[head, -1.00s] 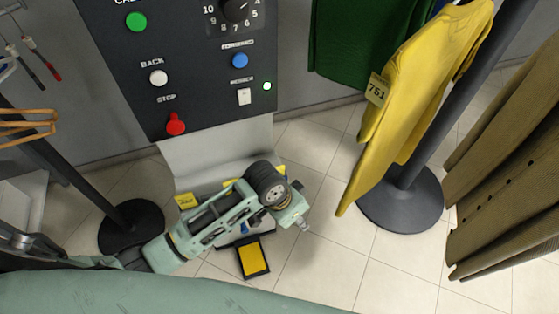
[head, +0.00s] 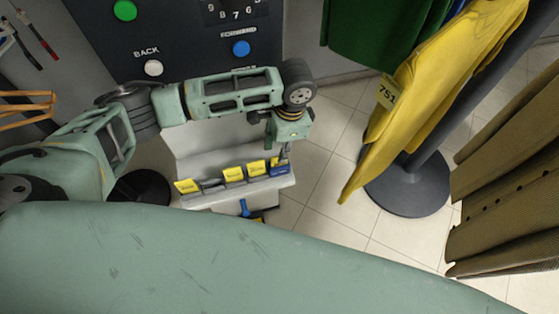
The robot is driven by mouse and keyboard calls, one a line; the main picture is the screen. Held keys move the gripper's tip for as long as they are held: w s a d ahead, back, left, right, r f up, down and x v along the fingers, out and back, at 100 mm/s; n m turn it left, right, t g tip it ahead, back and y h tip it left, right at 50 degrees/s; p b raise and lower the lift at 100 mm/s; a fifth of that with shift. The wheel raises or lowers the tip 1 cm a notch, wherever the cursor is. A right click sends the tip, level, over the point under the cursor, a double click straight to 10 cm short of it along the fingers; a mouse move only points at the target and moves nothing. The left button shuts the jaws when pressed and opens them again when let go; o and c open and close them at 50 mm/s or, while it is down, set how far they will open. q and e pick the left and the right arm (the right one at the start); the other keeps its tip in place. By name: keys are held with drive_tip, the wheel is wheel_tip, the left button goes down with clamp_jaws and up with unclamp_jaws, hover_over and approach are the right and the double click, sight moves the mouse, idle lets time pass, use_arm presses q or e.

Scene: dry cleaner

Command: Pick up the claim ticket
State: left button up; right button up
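Several small yellow tickets stand in a row along a pale ledge (head: 215,197) below the control panel. One ticket (head: 187,186) is at the left end, two tickets (head: 233,174) (head: 257,168) stand further right, and part of another ticket (head: 274,161) shows at the right end by a blue label (head: 280,171). I cannot tell which is the claim ticket. My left gripper (head: 284,156) points down at the right end of the row, very near the rightmost ticket. Its fingers are too small to show whether they are open or touch the ticket. My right gripper is out of view.
The control panel (head: 190,45) with its buttons rises behind my arm. A yellow garment (head: 420,95) with tag 751 (head: 387,95) hangs at the right by a dark stand base (head: 408,188). Brown garments (head: 505,180) hang further right. Tiled floor (head: 320,190) shows between.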

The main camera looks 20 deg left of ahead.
use_arm(q)
drive_tip(key=f, duration=0.3)
drive_tip(key=f+p, duration=0.1)
drive_tip(key=shift+s+a+f, duration=0.15)
drive_tip(key=shift+a+f, duration=0.1)
drive_tip(key=shift+f, duration=0.1)
clamp_jaws()
